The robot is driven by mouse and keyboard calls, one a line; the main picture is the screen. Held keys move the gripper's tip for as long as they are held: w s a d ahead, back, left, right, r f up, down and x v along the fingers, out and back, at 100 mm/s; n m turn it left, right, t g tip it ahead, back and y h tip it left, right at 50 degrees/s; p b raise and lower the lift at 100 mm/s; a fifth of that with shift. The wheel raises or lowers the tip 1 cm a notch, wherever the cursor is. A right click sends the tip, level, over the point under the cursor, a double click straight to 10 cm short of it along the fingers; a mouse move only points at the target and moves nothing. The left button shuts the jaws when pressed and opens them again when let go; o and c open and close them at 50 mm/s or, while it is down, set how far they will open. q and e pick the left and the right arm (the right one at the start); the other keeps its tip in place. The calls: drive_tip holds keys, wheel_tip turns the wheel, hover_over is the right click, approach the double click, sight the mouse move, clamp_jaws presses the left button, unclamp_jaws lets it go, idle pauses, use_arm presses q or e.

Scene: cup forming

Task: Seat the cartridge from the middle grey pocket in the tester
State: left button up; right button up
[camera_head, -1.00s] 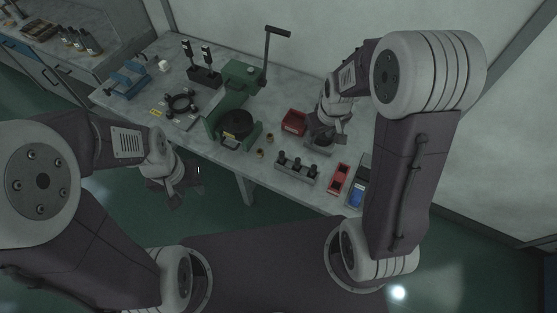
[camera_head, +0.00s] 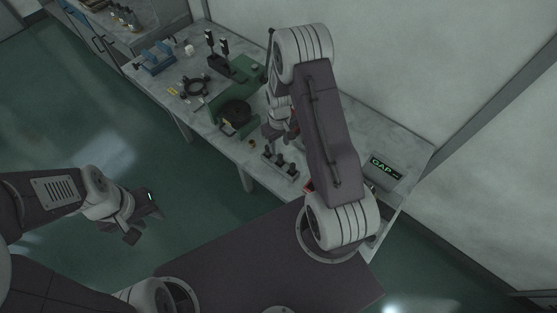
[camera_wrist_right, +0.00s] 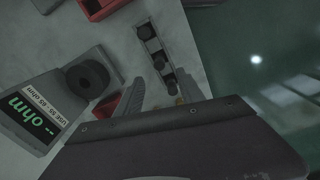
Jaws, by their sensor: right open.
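A grey block (camera_wrist_right: 149,43) with a row of dark cartridges in its pockets is at upper middle in the right wrist view. The middle cartridge (camera_wrist_right: 159,60) stands in its pocket. The block also shows in the head view (camera_head: 280,164). The tester (camera_wrist_right: 38,118), with an ohm display and a black round part (camera_wrist_right: 87,77), is at left in the wrist view. In the head view I cannot make it out. My right gripper (camera_wrist_right: 157,92) is open, its fingers near the block's lower end. My left gripper (camera_head: 142,214) looks open and empty, over the floor.
A red container (camera_wrist_right: 102,8) and another red item (camera_wrist_right: 105,106) are near the tester. A green press (camera_head: 236,108) stands left of my right arm. A device reading GAP (camera_head: 385,168) is on the bench's right. Floor lies beyond the bench edge.

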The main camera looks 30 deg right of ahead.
sight(280, 155)
wheel_tip(280, 155, down, 2)
drive_tip(key=shift+s+f+p, duration=0.15)
drive_tip(key=shift+f+p, duration=0.05)
drive_tip(key=shift+p, duration=0.15)
drive_tip(key=shift+f, duration=0.25)
drive_tip(key=shift+s+f+p, duration=0.15)
drive_tip(key=shift+f+p, duration=0.25)
drive_tip(key=shift+f, duration=0.05)
wheel_tip(280, 155, down, 4)
drive_tip(key=shift+r+p, duration=0.1)
drive_tip(key=shift+p, duration=0.6)
drive_tip(key=shift+f, duration=0.3)
clamp_jaws()
